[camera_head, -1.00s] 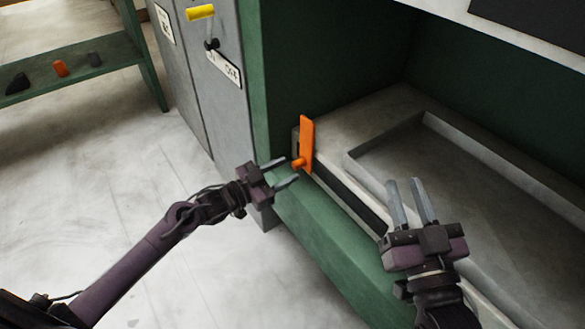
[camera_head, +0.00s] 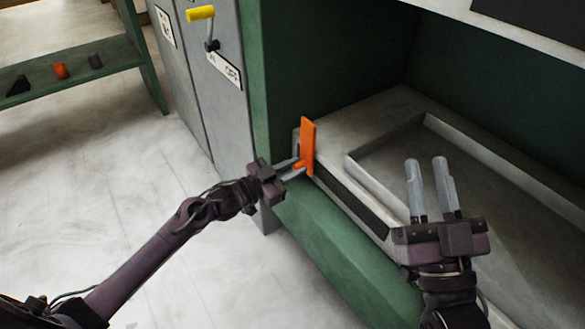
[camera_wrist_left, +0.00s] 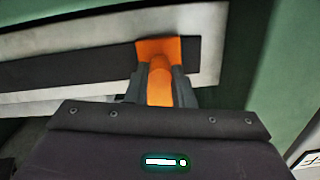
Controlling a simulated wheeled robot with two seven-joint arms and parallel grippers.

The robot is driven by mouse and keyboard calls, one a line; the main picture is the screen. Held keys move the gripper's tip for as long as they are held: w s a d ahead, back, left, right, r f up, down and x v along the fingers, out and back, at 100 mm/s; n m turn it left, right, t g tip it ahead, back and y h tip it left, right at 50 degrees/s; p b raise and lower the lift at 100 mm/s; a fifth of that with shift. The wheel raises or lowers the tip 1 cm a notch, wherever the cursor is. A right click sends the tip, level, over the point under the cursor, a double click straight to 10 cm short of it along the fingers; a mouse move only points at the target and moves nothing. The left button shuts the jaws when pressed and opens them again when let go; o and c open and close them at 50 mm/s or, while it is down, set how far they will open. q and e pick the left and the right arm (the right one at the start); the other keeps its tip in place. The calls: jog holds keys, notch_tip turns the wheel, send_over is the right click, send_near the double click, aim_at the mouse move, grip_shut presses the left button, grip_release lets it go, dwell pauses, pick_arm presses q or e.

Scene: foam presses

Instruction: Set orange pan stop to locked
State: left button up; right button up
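The orange pan stop (camera_head: 308,146) is an upright flat plate with a round peg facing my left arm. It stands at the left end of a dark slot along the front of the press bed. My left gripper (camera_head: 298,167) has its fingers on both sides of the peg, close against it, and looks shut on it. In the left wrist view, the pan stop (camera_wrist_left: 159,70) sits between the two grey fingers at the slot's end. My right gripper (camera_head: 428,163) is open and empty above the tray's front edge, its fingers pointing away from me.
A recessed grey tray (camera_head: 480,142) lies on the press bed, right of the pan stop. A green frame (camera_head: 340,245) edges the front. A yellow-handled lever (camera_head: 200,13) is on the grey cabinet at left. A green shelf (camera_head: 90,55) holds small parts.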

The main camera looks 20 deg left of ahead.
pick_arm(q)
grip_shut()
